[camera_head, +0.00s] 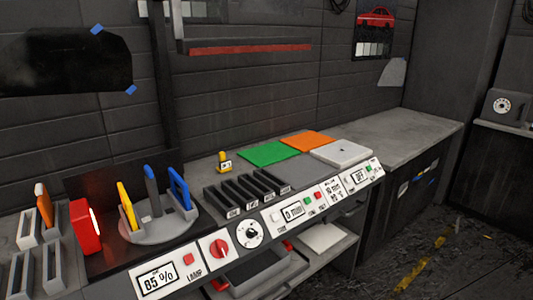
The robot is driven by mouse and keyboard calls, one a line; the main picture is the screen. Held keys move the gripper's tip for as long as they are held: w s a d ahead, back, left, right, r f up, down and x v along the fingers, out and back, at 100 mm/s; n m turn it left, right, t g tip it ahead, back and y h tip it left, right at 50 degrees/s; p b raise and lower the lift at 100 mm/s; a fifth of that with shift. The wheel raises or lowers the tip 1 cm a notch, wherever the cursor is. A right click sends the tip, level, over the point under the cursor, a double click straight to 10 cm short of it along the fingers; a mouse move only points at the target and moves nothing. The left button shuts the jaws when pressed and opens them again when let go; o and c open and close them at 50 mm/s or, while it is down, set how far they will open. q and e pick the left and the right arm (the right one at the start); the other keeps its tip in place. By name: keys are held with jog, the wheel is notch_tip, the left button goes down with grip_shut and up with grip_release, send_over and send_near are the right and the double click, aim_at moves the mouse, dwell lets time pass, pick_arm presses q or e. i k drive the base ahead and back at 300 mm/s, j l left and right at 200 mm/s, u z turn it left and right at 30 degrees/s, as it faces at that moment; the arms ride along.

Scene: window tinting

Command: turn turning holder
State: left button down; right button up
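The turning holder (150,232) is a round grey disc on the dark left part of the bench. It carries several upright tools: a yellow one (126,205), a dark grey one (152,190) and a blue one (180,187). The tools stand in slots on the disc. Neither of my grippers shows in the head view.
A red box-shaped lamp (84,227) stands left of the holder, beside grey racks (48,268). A control panel (250,233) with knobs runs along the front edge. Black slots (240,190), a green sheet (268,153) and an orange sheet (309,141) lie right. The far right worktop (410,115) is clear.

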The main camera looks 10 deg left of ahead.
aim_at(161, 219)
jog(key=u, duration=1.25)
